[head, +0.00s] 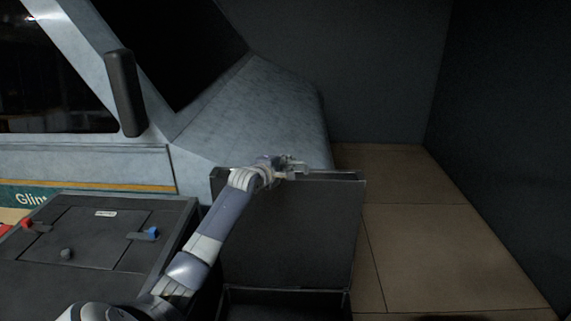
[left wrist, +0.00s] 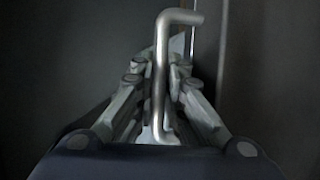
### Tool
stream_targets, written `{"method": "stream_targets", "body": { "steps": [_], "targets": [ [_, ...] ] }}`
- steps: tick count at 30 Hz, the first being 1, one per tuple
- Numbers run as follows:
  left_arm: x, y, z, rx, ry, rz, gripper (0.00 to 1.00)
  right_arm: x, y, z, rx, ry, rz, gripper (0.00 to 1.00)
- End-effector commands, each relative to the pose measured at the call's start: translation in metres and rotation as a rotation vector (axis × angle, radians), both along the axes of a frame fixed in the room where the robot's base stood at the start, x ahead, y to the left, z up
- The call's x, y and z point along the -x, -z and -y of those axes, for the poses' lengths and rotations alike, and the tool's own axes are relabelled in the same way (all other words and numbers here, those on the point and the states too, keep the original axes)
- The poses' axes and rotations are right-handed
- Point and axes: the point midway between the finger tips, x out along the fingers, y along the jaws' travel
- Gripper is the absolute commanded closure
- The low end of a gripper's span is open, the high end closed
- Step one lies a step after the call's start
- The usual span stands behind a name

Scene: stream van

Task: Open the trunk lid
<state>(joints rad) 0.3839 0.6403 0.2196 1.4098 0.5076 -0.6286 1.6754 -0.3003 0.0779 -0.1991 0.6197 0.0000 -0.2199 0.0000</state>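The trunk (head: 285,292) is a dark box at the bottom middle of the head view, partly cut off by the frame edge. Its trunk lid (head: 300,235) stands raised, about upright, and part of the dark inside shows below it. My left gripper (head: 290,165) is at the lid's top edge, with my left arm crossing in front of the lid's left side. In the left wrist view, a bent metal handle (left wrist: 160,75) lies between the fingers of my left gripper (left wrist: 165,68), which look shut on it. My right gripper is out of view.
A grey van (head: 250,110) with a black mirror (head: 124,93) stands behind and to the left. A dark case (head: 85,235) with red and blue latches is left of my arm. Tiled floor (head: 440,240) is clear on the right, up to a dark wall (head: 510,130).

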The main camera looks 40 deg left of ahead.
Motion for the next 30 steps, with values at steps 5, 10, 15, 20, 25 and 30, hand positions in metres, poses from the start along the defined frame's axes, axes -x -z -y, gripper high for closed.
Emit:
{"method": "stream_targets", "body": {
  "steps": [5,10,15,20,25,30],
  "targets": [
    [0.001,0.000,0.001,0.000,0.001,0.000,1.00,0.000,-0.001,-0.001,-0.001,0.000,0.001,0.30],
    [0.011,-0.002,0.017,-0.015,0.011,0.023,1.00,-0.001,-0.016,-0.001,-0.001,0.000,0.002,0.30],
    [0.037,-0.003,0.038,-0.051,0.008,0.068,1.00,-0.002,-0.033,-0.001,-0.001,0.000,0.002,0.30],
    [0.058,-0.002,0.054,-0.087,0.007,0.109,1.00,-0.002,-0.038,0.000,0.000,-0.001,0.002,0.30],
    [0.068,-0.003,0.059,-0.105,0.001,0.127,1.00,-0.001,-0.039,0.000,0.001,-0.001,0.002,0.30],
    [0.068,-0.003,0.059,-0.107,0.001,0.128,1.00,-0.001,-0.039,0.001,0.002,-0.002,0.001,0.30]
  ]
}}
